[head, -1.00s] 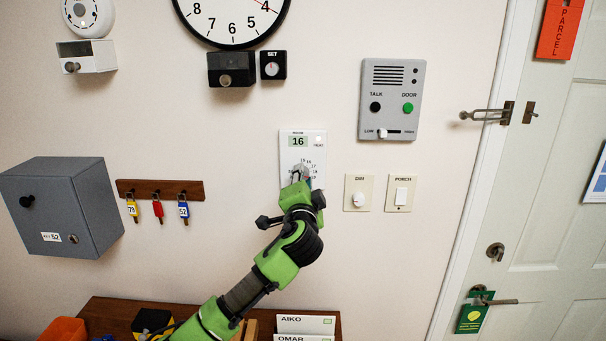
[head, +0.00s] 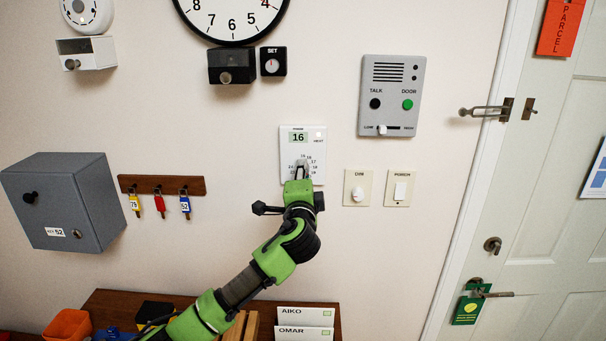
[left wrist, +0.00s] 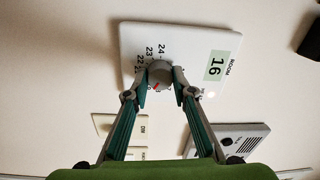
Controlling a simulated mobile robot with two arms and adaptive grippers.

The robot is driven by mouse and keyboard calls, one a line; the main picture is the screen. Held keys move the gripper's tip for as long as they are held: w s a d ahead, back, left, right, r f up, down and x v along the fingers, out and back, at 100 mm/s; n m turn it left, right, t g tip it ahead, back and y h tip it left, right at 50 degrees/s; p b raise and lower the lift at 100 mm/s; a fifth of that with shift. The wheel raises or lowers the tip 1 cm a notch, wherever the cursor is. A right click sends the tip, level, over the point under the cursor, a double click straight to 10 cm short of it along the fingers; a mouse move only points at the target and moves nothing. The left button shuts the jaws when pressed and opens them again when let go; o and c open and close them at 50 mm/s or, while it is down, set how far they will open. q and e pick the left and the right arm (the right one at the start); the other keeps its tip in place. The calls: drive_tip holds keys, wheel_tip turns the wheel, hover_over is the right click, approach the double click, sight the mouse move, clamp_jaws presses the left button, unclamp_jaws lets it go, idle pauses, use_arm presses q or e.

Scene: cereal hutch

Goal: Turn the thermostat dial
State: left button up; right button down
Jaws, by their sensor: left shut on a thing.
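The white thermostat (head: 317,143) is on the wall, left of the intercom, and its display reads 16. Its round grey dial (left wrist: 160,73) shows in the left wrist view, with a red mark on its lower left side and numbers such as 22, 23 and 24 printed around it. My left gripper (head: 302,171) is at the dial, its two fingers on either side of it, shut on it; it also shows in the left wrist view (left wrist: 162,84). The fingers hide part of the scale. My right gripper is in neither view.
The grey intercom (head: 391,97) and two switch plates, one with a round knob (head: 358,188) and one with a rocker (head: 400,189), are to the right. A key rack (head: 162,185) and grey box (head: 63,205) are to the left. A wooden shelf (head: 112,301) lies below.

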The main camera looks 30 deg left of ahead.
use_arm(q)
drive_tip(key=o, duration=1.1)
drive_tip(key=v, duration=1.2)
